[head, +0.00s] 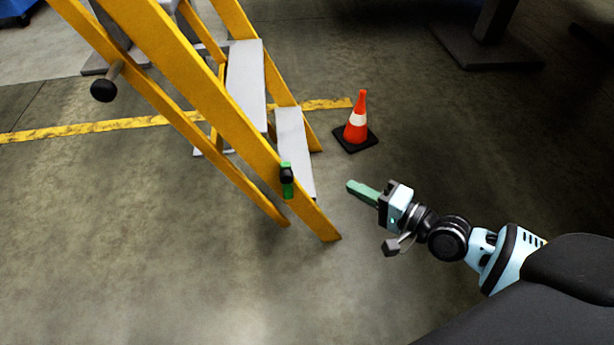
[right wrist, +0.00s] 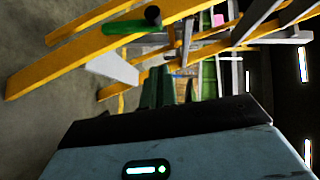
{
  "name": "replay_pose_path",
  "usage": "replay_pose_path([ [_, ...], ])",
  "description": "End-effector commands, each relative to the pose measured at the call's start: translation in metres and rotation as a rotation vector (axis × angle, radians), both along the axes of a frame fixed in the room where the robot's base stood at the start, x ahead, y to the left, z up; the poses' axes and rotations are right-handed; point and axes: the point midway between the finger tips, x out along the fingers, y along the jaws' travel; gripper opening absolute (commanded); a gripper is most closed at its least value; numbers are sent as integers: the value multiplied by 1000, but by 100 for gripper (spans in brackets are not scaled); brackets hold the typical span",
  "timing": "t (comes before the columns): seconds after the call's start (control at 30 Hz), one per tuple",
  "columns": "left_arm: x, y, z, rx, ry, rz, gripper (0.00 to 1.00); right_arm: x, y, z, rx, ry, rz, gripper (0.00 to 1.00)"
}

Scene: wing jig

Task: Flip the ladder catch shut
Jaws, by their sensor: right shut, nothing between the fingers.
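The yellow ladder (head: 190,75) with grey treads stands at the upper left of the head view, and it also shows in the right wrist view (right wrist: 60,72). The ladder catch (head: 287,180), green with a black knob, sits on the near rail low down; in the right wrist view the catch (right wrist: 130,27) lies along the rail at the top. I cannot tell whether the catch is open or shut. My right gripper (head: 352,187) is shut and empty, to the right of the catch and apart from it. Its green fingers show in the right wrist view (right wrist: 166,88). My left gripper is not in view.
An orange cone (head: 357,122) on a black base stands behind my right gripper, right of the ladder. A black-ended handle (head: 104,89) sticks out from the ladder's left rail. A dark post base (head: 485,50) is at the top right. The floor in front is clear.

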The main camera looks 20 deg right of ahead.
Motion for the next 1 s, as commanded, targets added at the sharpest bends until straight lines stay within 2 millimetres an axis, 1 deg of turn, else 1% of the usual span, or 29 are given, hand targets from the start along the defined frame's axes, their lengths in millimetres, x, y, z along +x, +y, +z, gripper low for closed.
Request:
replay_pose_path([
  [0.17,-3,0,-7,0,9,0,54,28,15,-5,3,-2,-1,0],
  [0.47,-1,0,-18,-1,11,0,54,77,42,-13,3,-1,-1,0],
  [0.6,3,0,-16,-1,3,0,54,81,58,-15,4,1,1,0],
  [0.73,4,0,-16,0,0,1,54,84,70,-18,2,0,1,0],
  [0.87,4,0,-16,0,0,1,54,86,77,-20,1,1,1,0],
  [1.0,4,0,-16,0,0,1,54,87,79,-20,0,1,0,0],
])
